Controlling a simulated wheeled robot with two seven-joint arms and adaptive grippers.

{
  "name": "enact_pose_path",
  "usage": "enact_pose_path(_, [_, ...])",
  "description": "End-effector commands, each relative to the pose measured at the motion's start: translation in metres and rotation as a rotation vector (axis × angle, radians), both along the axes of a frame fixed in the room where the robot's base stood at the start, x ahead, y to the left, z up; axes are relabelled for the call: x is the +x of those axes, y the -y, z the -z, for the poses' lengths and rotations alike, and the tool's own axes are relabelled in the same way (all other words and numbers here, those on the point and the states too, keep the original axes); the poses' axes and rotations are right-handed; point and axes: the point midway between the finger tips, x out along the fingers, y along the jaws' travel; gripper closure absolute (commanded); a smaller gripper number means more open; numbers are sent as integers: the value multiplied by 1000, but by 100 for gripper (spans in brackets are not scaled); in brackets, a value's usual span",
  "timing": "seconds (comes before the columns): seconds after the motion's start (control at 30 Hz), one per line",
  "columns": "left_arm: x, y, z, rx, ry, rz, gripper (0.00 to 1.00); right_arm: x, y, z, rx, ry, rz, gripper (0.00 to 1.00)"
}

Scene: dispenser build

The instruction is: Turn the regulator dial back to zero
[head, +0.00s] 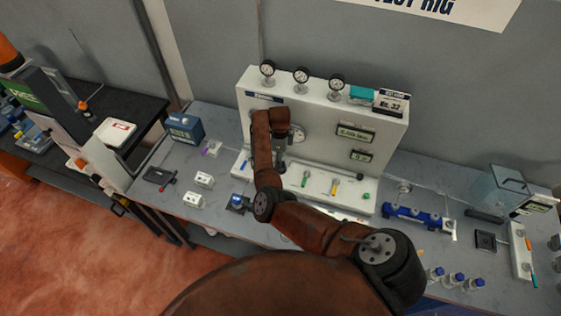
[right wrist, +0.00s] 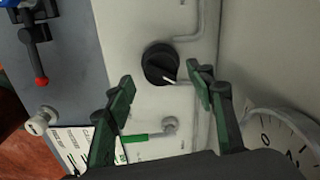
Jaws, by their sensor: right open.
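The regulator dial (right wrist: 160,65) is a round black knob with a white pointer line on the pale panel in the right wrist view. The pointer aims toward the lower right of that picture. My right gripper (right wrist: 161,76) is open, its two green-padded fingers spread to either side just below the dial, with nothing between them. I cannot tell whether they touch the knob. In the head view my right gripper (head: 280,162) is in front of the white test rig (head: 390,134), and I cannot make out the dial there. My left gripper is not in view.
A large round gauge (right wrist: 283,140) and a green-handled valve (right wrist: 136,138) are near the fingers. Small gauges (head: 301,75) stand on top of the rig. A blue box (head: 186,130) and a blue rack (head: 412,216) stand on the grey bench (head: 222,118).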

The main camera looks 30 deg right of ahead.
Motion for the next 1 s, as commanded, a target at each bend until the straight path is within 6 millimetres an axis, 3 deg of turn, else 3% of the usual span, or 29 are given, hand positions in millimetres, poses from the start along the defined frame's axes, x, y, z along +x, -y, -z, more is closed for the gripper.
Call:
enact_pose_path(0.2, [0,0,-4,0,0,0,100,0,0,21,-1,-1,0,50])
enact_pose_path(0.53, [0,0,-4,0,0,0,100,0,1,25,-1,2,0,51])
enact_pose_path(1.0, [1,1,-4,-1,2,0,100,0,0,24,-1,1,0,83])
